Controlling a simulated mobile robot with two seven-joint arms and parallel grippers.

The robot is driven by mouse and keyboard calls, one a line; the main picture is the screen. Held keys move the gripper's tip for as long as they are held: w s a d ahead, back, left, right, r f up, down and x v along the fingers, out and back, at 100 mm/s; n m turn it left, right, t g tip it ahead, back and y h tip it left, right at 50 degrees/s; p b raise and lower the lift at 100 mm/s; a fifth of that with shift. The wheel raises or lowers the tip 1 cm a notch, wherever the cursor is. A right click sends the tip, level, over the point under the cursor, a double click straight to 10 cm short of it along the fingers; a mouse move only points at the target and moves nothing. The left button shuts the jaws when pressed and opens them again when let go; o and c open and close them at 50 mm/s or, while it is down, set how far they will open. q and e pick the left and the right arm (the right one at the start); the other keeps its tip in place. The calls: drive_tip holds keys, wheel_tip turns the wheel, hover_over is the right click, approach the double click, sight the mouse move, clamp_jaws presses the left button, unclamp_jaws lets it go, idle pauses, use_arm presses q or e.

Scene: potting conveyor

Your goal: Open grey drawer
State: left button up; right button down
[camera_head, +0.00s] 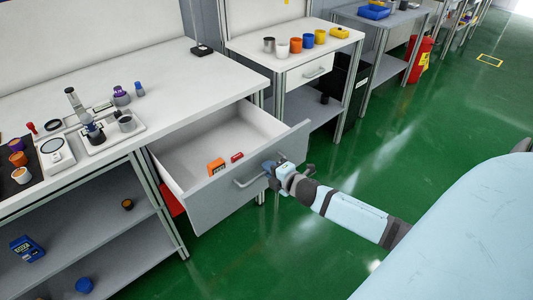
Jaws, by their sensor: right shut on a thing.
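The grey drawer (235,197) under the white workbench is pulled well out, and its white inside shows. An orange item (216,166) and a small red item (237,157) lie in it. A bar handle (250,177) is on the drawer's grey front. My right gripper (273,167) is at the right end of this handle and shut on it; the fingertips are small and partly hidden. My left gripper is not in view.
The workbench top (165,77) carries a tray with instruments at left. A second bench (285,51) with several coloured cups stands behind. A dark bin (342,80) is under its right side. Green floor (400,140) is clear to the right.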

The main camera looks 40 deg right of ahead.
idle(0.3)
drive_tip(key=c, duration=1.2)
unclamp_jaws()
drive_tip(key=shift+s, duration=0.1)
use_arm(q)
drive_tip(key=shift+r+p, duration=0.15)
drive_tip(key=shift+p, duration=0.4)
use_arm(e)
drive_tip(key=shift+v, duration=6.9)
drive_tip(key=shift+f, duration=0.1)
